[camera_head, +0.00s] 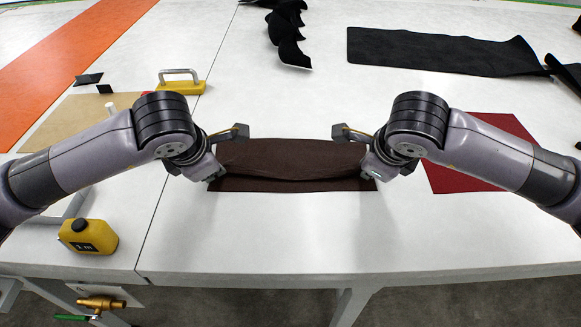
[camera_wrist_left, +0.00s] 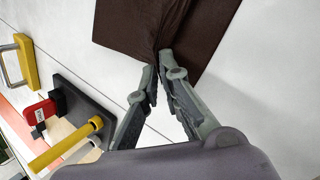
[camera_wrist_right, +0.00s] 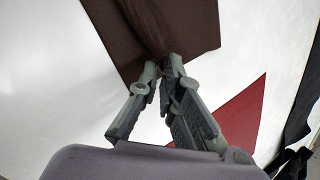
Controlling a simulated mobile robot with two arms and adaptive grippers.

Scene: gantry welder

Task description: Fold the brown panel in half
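The brown panel (camera_head: 290,158) lies on the white table in front of me, with a raised crease running across it between my grippers. My left gripper (camera_head: 214,177) is at its left edge. In the left wrist view its fingertips (camera_wrist_left: 157,66) are close together, with the brown cloth (camera_wrist_left: 160,22) gathered between them. My right gripper (camera_head: 371,176) is at the right edge. In the right wrist view its fingertips (camera_wrist_right: 161,68) pinch the brown cloth (camera_wrist_right: 180,25) in the same way. The cloth right at the fingertips is partly hidden.
A red piece (camera_head: 460,180) lies to the right, partly under my right arm. A black sheet (camera_head: 440,50) and curled black pieces (camera_head: 287,35) lie farther back. The table in front of the panel is clear.

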